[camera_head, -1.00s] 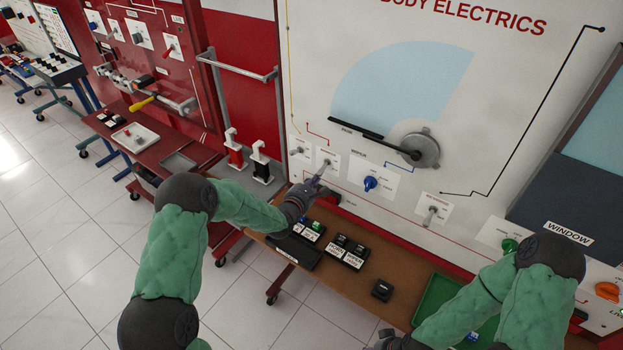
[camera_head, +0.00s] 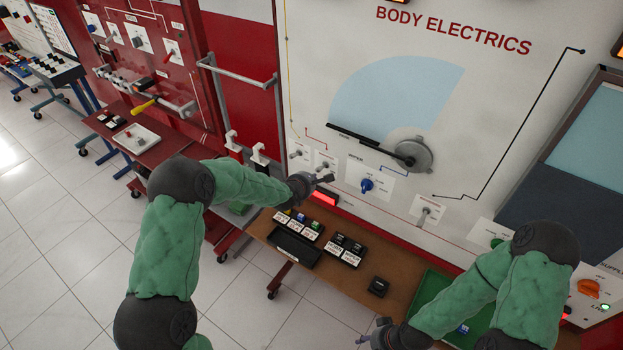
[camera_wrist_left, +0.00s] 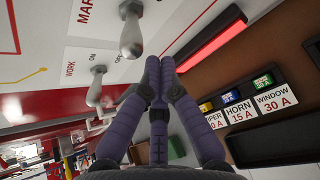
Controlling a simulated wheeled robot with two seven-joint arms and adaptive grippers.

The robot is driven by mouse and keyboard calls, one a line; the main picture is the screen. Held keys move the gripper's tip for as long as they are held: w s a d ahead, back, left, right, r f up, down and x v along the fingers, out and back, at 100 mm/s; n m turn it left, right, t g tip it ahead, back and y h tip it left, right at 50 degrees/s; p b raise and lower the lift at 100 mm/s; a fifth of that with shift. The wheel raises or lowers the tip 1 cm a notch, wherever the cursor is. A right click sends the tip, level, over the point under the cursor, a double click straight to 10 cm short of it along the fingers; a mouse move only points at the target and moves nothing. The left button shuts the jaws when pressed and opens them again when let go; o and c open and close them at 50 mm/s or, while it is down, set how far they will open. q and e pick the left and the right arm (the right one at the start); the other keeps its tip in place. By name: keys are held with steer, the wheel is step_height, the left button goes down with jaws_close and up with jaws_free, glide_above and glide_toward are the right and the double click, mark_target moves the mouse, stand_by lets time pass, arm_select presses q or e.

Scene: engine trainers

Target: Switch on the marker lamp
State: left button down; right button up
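The marker switch (camera_head: 325,165) is a grey toggle on a white plate low on the body electrics board. Its rounded lever (camera_wrist_left: 131,30) shows large in the left wrist view, beside lettering cut off after "MAR". A long red lamp (camera_head: 323,198) below the switches glows bright red, and it also shows in the wrist view (camera_wrist_left: 213,43). My left gripper (camera_head: 328,179) is just below the marker switch, apart from the lever; its purple fingers (camera_wrist_left: 160,62) are together with nothing between them. My right gripper (camera_head: 371,338) is low at the bottom edge, partly cut off.
The work switch (camera_head: 298,153) stands left of the marker switch, and a blue wiper knob (camera_head: 367,185) right of it. Fuse blocks (camera_head: 300,225) and a green tray (camera_head: 433,288) lie on the brown bench. An orange knob (camera_head: 588,288) is at far right.

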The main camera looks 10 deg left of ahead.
stand_by(0.3)
arm_select(q)
steer(key=shift+r, duration=0.75)
steer(key=shift+f, duration=0.1)
